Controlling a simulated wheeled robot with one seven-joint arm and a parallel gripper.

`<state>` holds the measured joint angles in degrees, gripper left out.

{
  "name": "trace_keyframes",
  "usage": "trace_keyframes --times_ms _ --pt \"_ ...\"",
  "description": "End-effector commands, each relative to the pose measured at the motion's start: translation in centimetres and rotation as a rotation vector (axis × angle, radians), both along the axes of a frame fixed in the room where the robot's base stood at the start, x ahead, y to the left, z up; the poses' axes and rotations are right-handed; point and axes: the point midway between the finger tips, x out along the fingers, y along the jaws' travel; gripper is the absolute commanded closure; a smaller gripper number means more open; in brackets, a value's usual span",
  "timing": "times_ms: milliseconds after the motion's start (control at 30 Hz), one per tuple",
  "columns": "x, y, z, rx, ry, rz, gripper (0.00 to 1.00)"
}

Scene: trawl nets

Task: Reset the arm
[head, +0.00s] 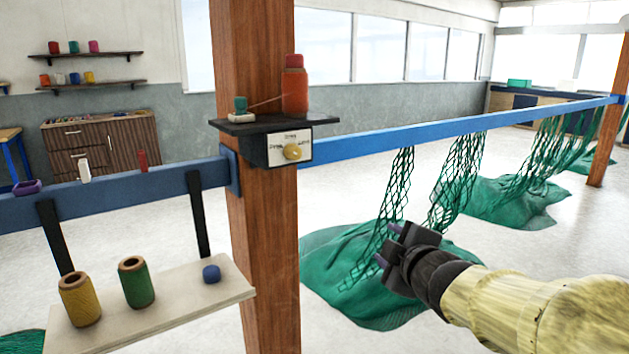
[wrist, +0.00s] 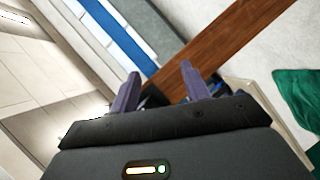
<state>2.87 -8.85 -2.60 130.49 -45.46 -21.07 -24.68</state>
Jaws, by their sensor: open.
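My gripper (head: 392,244) is at the lower right in the head view, at the end of my pale yellow arm. It is in front of the green net heap and points left toward the wooden post. In the wrist view my gripper (wrist: 158,82) shows two purple fingers apart with nothing between them. The wooden post (wrist: 215,50) runs slantwise behind the fingers. I cannot tell how far the fingers are from it.
The post (head: 268,230) carries a black shelf (head: 235,124) with a red spool (head: 295,88) and a dial box (head: 290,148). A blue beam (head: 440,130) holds green nets (head: 385,290). Left, a pale shelf (head: 190,308) bears a yellow spool (head: 80,300), green spool (head: 137,283) and blue item (head: 211,274).

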Motion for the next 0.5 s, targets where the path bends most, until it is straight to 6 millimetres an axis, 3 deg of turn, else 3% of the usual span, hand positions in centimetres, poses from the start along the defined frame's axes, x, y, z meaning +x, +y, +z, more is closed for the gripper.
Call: trace_keyframes --times_ms 33,200,300,500 --pt "-0.4 -0.7 -3.1 0.083 0.103 -0.081 0.53" --pt "-3.9 -2.5 -12.6 0.349 0.438 -0.386 0.53" --pt "-6.8 -2.7 -16.9 0.465 0.604 -0.545 0.53" --pt "-12.4 -2.1 -22.4 0.623 0.857 -0.799 0.53"
